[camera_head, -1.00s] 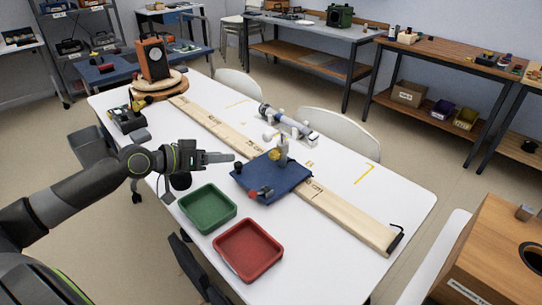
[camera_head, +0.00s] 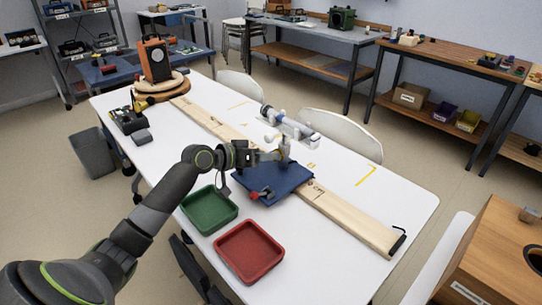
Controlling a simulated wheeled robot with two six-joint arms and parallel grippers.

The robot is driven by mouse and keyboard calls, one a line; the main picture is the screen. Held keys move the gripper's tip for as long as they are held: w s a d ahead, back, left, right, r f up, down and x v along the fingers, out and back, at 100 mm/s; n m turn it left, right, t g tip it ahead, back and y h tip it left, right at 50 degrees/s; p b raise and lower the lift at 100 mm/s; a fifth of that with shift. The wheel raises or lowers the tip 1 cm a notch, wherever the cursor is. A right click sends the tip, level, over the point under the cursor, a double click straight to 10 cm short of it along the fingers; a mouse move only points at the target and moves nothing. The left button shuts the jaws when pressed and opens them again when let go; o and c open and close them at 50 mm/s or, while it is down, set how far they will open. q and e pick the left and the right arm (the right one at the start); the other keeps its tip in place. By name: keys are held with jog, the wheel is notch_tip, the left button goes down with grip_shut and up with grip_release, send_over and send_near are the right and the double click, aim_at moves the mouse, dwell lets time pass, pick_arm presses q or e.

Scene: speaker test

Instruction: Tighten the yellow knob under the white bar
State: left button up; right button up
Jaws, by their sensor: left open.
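A small stand (camera_head: 285,148) rises from the blue pad (camera_head: 290,182) on the white table. A white-grey bar (camera_head: 293,128) lies across near its top, angled down to the right. My left gripper (camera_head: 276,156) is open, its fingers pointing right at the stand's post, below the bar. The yellow knob is mostly hidden at the fingertips; I cannot tell whether the fingers touch it. My right gripper is not in view.
A red-and-dark part (camera_head: 262,193) lies on the pad. Green (camera_head: 209,221) and red (camera_head: 271,256) trays stand in front. A wooden rail (camera_head: 350,216) runs diagonally under the pad. An orange speaker (camera_head: 154,58) stands at the far left.

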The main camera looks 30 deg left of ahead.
pick_arm(q)
jog(key=shift+x, duration=1.25)
jog(key=shift+c, duration=0.4)
jog(key=c, duration=0.9)
